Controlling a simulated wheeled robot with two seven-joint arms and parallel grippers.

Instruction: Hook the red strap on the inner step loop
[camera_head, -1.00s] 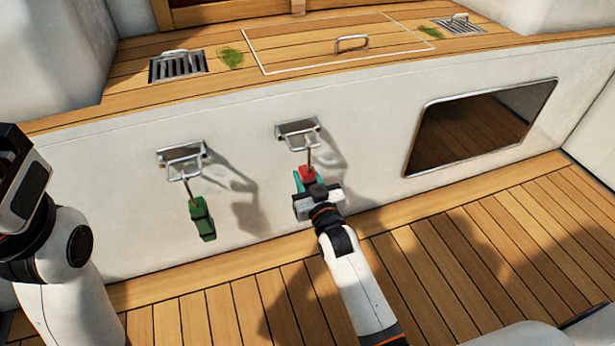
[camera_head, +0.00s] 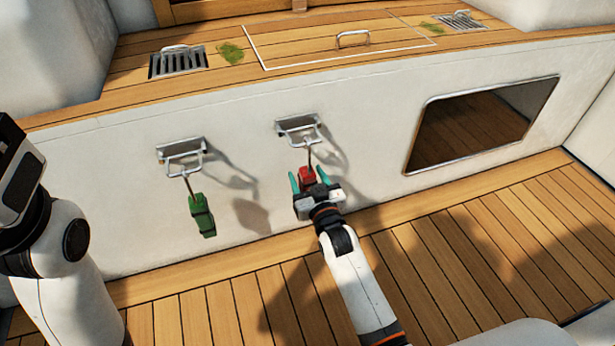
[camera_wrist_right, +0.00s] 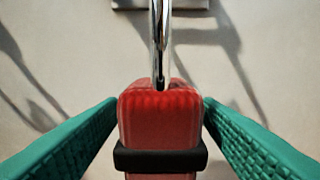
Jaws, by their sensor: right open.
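The red strap (camera_head: 307,177) hangs by its metal hook from the right-hand metal step loop (camera_head: 299,133) on the white wall. In the right wrist view the red strap (camera_wrist_right: 160,120) with its black band sits between my teal fingers, with the hook's metal shank above it. My right gripper (camera_head: 308,179) is open around the strap, a finger on each side; it also shows in the right wrist view (camera_wrist_right: 160,112). The left-hand step loop (camera_head: 184,160) carries a green strap (camera_head: 202,216) on a hook. My left arm is at the left edge; its fingertips are not visible.
A dark framed opening (camera_head: 480,125) is in the wall at right. Above is a wooden ledge with a left grate (camera_head: 179,63), a right grate (camera_head: 461,21), a hatch handle (camera_head: 352,39) and green patches. The wooden floor below is mostly clear.

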